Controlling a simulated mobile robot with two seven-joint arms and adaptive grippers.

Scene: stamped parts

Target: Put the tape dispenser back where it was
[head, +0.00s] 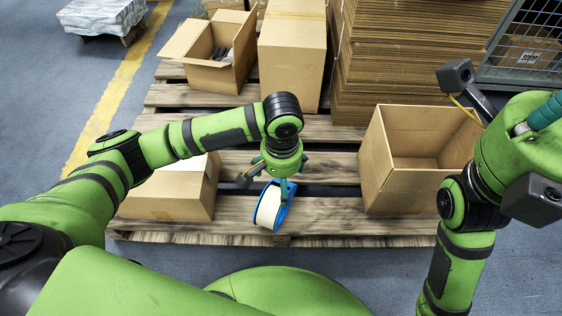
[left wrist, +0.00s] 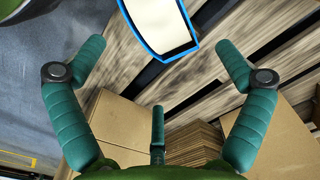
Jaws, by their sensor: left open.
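The tape dispenser (head: 268,207), a white round body with a blue rim, is at the front part of the wooden pallet, near its front edge. It also shows, cut off by the top edge, in the left wrist view (left wrist: 160,24). My left gripper (head: 284,183) is right at it in the head view, with its teal fingers partly hidden. In the left wrist view its fingers (left wrist: 158,62) are spread wide, with nothing clasped between them. My right gripper (head: 540,116) is at the upper right, only partly visible, and its fingers' opening is hidden.
An open empty carton (head: 385,180) stands at right on the pallet (head: 330,212). A closed carton (head: 165,203) is at left under my arm. An open carton with dark parts (head: 198,75), a tall carton (head: 292,55) and stacked flat cardboard (head: 385,70) stand behind.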

